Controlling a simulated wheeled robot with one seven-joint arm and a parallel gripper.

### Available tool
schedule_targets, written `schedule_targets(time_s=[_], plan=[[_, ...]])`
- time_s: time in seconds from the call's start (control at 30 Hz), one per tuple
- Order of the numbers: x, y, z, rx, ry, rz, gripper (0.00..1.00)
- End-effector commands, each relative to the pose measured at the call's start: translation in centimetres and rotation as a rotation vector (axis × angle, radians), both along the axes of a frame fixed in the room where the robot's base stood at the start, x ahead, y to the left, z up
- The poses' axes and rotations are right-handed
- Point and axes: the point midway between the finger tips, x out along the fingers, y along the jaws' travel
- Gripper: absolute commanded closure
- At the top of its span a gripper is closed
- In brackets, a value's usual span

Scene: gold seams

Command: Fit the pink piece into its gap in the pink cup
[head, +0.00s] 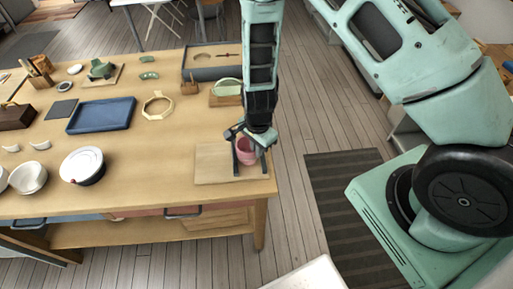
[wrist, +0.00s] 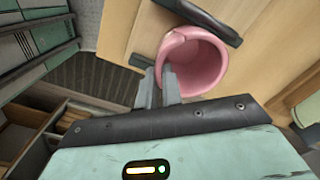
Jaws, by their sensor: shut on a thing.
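The pink cup (head: 247,157) stands on a light wooden board at the table's right end, its mouth open upward. In the wrist view its round mouth and pale pink inside show (wrist: 200,68). My gripper (wrist: 159,76) is over the cup's near-left wall, its two grey fingers close together with tips at the rim. The fingers are shut on the pink piece, which is mostly hidden between them and blends with the cup's wall. I cannot tell whether the piece sits in the gap. In the head view my gripper (head: 246,140) hides part of the cup.
Dark bars (wrist: 205,20) flank the cup on the wooden board (head: 212,165). A green cup-like object (head: 226,88) stands behind on the table. The table's right edge is close.

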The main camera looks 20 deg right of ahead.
Motion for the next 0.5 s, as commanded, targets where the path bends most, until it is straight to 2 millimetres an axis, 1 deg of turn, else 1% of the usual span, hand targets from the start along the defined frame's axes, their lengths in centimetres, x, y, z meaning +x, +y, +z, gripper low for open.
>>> schedule_targets(time_s=[0.03,0.5], plan=[[0.0,0.0,0.5,0.000,0.000,0.000,1.00],[0.0,0.1,2.8,0.001,-0.001,0.002,1.00]])
